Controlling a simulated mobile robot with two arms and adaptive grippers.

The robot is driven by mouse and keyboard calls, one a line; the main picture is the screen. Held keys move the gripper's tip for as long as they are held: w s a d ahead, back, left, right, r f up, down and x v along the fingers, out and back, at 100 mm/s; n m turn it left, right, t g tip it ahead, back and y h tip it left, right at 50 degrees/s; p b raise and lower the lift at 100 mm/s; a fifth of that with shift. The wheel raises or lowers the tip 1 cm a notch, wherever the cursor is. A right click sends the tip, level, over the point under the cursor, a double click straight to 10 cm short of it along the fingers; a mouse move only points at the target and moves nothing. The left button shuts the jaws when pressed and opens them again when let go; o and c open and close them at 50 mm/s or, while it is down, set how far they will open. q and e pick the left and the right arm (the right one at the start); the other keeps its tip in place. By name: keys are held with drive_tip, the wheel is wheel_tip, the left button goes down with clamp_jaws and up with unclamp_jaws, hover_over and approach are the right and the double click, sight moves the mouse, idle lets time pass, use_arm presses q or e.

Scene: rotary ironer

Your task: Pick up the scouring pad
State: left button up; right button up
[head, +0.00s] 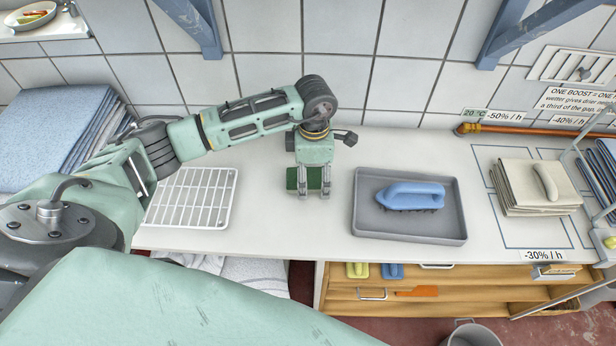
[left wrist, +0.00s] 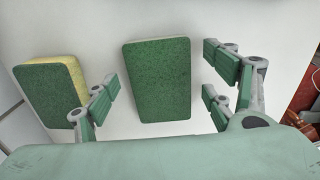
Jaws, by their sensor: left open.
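The scouring pad (head: 314,178) is a flat dark green block on the white counter, partly hidden by my left gripper (head: 314,193) in the head view. In the left wrist view the scouring pad (left wrist: 158,80) lies in the gap between the fingers of my left gripper (left wrist: 160,94). The fingers are spread, with a strip of white counter on each side of the pad, so they look apart from it. My right gripper is in neither view.
A yellow and green sponge (left wrist: 50,90) lies close beside the left finger in the wrist view. A white wire rack (head: 192,197) is left of the gripper; a grey tray (head: 410,234) with a blue brush (head: 411,195) is right. Folded cloths (head: 520,188) lie farther right.

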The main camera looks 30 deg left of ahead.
sight(317, 179)
use_arm(q)
drive_tip(key=shift+c, duration=0.3)
drive_tip(key=c, duration=0.8)
drive_tip(key=shift+r, duration=0.15)
drive_tip(key=shift+r, duration=0.25)
drive_tip(key=r+b, duration=0.1)
drive_tip(key=d+r+b, duration=0.1)
drive_tip(key=r, duration=0.1)
drive_tip(key=shift+r, duration=0.3)
drive_tip(key=s+d+r+b, duration=0.1)
drive_tip(key=d+r+b, duration=0.2)
drive_tip(key=d+r, duration=0.3)
drive_tip(key=d, duration=0.4)
drive_tip(key=shift+s+d+r+b, duration=0.15)
drive_tip(key=shift+d+r+b, duration=0.15)
drive_tip(key=shift+d+r, duration=0.05)
